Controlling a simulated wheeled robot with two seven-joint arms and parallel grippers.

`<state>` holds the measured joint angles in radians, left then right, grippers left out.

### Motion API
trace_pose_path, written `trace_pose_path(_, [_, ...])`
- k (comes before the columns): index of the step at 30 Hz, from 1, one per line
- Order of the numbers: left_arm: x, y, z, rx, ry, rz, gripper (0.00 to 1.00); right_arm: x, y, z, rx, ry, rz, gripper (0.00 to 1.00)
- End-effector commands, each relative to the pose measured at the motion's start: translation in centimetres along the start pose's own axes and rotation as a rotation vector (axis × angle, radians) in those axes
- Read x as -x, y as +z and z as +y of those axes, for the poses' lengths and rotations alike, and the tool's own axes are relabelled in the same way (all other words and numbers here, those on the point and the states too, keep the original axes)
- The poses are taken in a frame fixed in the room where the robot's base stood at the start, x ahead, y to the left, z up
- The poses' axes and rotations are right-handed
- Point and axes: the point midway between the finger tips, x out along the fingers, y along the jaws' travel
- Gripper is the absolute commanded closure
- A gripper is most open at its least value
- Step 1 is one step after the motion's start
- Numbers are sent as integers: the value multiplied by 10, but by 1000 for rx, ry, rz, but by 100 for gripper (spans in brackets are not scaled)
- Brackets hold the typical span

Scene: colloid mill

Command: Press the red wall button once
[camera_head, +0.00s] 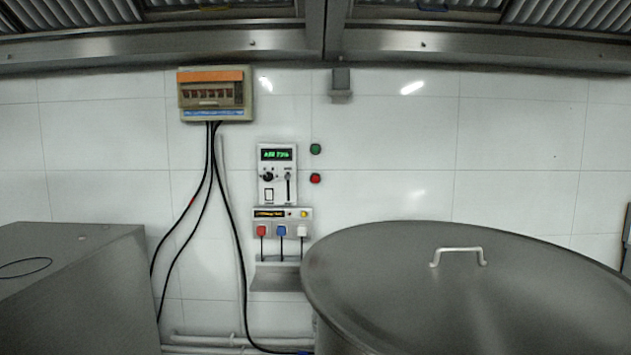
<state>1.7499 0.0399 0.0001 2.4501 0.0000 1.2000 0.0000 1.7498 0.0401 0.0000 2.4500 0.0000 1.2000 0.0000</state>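The red wall button (316,179) is a small round button on the white tiled wall, near the middle of the head view. A green button (316,149) sits directly above it. A white control panel (277,174) with a green lit display is just to their left. Neither of my grippers shows in the head view, and nothing covers the red button.
A large dark round lid (400,280) with a metal handle (458,257) fills the lower right. A grey metal box (75,285) stands at lower left. Black cables (225,205) hang from a fuse box (215,95). A small shelf (278,282) holds coloured plugs above it.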

Motion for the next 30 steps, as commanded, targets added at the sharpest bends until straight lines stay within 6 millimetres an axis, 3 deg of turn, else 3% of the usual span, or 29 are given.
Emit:
trace_pose_path(1, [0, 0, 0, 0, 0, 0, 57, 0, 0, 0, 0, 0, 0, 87])
trace_pose_path(2, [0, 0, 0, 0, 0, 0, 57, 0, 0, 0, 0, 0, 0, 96])
trace_pose_path(3, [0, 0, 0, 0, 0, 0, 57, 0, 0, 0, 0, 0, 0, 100])
trace_pose_path(30, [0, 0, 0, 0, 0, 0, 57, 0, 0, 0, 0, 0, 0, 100])
